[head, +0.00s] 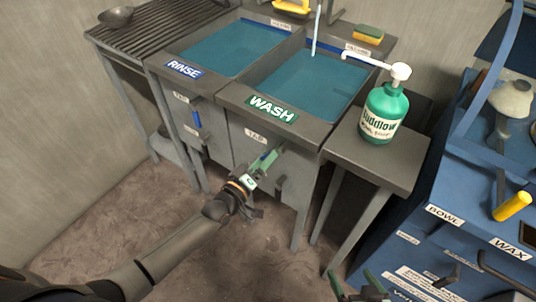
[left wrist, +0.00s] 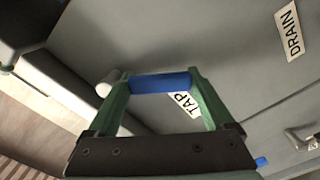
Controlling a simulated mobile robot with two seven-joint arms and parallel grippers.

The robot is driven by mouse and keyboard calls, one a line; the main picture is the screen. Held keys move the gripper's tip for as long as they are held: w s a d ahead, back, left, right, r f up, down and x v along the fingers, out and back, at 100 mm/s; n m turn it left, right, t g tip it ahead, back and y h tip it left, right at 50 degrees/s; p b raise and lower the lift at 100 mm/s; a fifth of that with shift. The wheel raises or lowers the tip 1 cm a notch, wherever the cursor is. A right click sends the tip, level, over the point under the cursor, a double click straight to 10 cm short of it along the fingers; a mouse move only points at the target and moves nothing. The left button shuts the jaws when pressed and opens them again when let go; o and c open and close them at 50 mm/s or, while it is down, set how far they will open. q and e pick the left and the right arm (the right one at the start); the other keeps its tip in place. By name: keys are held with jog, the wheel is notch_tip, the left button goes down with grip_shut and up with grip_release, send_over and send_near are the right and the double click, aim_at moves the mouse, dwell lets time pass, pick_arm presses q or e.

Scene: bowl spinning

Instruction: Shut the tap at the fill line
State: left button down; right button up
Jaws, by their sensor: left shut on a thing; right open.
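The wash basin (head: 270,106) holds blue-green water, and a thin pale stream (head: 316,30) falls into it. A blue stripe (head: 343,74), possibly the fill line, shows on its far wall above the water. The blue tap handle (left wrist: 160,82) is on the front panel by the TAP label (head: 255,135). My left gripper (head: 262,164) is shut on this handle, its green fingers at both ends of it in the left wrist view. My right gripper (head: 360,284) is open and empty at the bottom edge, near the blue cabinet.
The rinse basin (head: 225,48) with its own blue handle (head: 196,118) is to the left. A green soap bottle (head: 384,112) stands on the side shelf, and a sponge (head: 368,34) lies on the back rim. A blue cabinet (head: 450,180) fills the right. The floor in front is clear.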

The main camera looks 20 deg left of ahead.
pick_arm(q)
grip_release()
pick_arm(e)
jog(key=shift+s, duration=0.15)
pick_arm(q)
jog(key=p+v, duration=0.1)
jog(key=v, duration=1.1)
jog(key=shift+s, duration=0.25)
pick_arm(e)
jog(key=shift+s+d+r, duration=0.15)
jog(key=shift+s+d, duration=0.15)
jog(key=shift+d, duration=0.1)
pick_arm(q)
jog(key=shift+a, duration=0.1)
pick_arm(e)
jog(key=shift+w+r, duration=0.2)
